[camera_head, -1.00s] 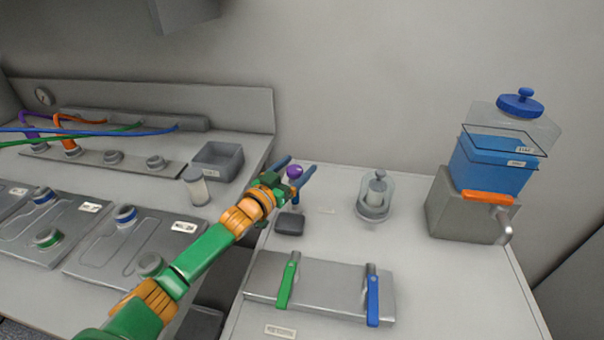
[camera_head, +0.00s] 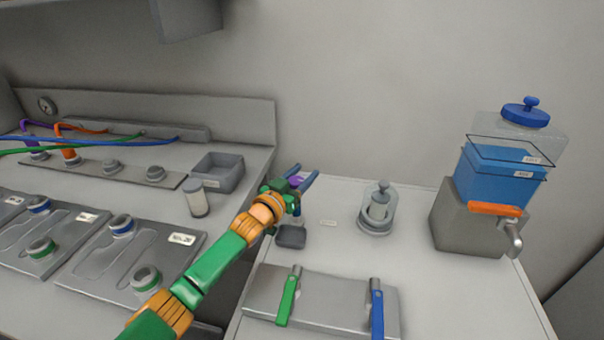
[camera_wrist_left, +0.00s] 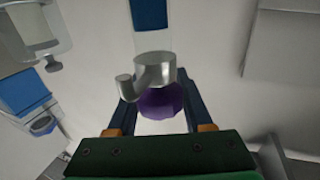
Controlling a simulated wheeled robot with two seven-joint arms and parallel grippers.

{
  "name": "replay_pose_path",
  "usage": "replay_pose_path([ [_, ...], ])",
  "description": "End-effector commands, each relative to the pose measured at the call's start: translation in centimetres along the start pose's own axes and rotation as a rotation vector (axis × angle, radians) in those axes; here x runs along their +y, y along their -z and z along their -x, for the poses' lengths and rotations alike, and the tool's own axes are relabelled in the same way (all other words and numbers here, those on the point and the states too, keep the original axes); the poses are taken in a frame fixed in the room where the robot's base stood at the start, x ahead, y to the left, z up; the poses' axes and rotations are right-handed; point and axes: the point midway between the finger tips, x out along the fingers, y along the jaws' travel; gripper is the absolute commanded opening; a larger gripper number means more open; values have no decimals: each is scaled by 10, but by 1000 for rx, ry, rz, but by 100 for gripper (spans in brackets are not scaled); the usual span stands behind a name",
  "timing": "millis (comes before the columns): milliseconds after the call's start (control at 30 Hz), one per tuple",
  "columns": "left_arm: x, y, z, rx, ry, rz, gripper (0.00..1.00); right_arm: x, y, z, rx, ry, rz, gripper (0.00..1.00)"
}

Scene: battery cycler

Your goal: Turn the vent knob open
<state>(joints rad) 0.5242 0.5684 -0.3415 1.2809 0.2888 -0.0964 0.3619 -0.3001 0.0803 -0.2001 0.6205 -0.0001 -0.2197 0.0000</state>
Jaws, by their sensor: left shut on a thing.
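The vent knob (camera_head: 296,181) is a small purple round knob at the back left of the right-hand table. In the left wrist view the purple knob (camera_wrist_left: 161,103) sits between my two blue fingers, below a silver metal fitting (camera_wrist_left: 154,71) with a short side spout and a blue-banded column (camera_wrist_left: 149,14). My left gripper (camera_head: 303,176) is shut on the purple knob. In the head view the gripper and wrist hide much of the fitting under the knob. My right gripper is in neither view.
A dark grey block (camera_head: 291,236) stands just below my left gripper. A clear glass jar (camera_head: 377,211) is to its right. A plate with green (camera_head: 288,297) and blue (camera_head: 376,310) levers lies in front. A blue tank (camera_head: 500,178) stands at the right.

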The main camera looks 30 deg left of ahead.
Motion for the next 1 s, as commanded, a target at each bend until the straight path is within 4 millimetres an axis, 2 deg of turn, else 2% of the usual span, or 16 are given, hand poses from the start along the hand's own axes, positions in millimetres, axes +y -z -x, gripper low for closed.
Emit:
replay_pose_path([
  [33, 2, 7, -1, 11, 20, 9, 0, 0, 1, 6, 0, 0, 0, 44],
  [100, -1, 5, 0, 7, 55, 7, 0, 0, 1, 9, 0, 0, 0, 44],
  [467, -6, 1, 2, -2, 91, 2, 0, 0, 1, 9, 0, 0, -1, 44],
  [500, -6, 1, 2, -2, 91, 2, 56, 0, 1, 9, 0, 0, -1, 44],
  [600, -6, 0, 2, -2, 91, 2, 81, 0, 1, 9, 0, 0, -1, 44],
  [867, -5, 0, 2, -4, 90, 2, 81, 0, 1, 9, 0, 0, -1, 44],
  [1000, -4, 5, 12, -6, 89, 4, 81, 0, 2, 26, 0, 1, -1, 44],
])
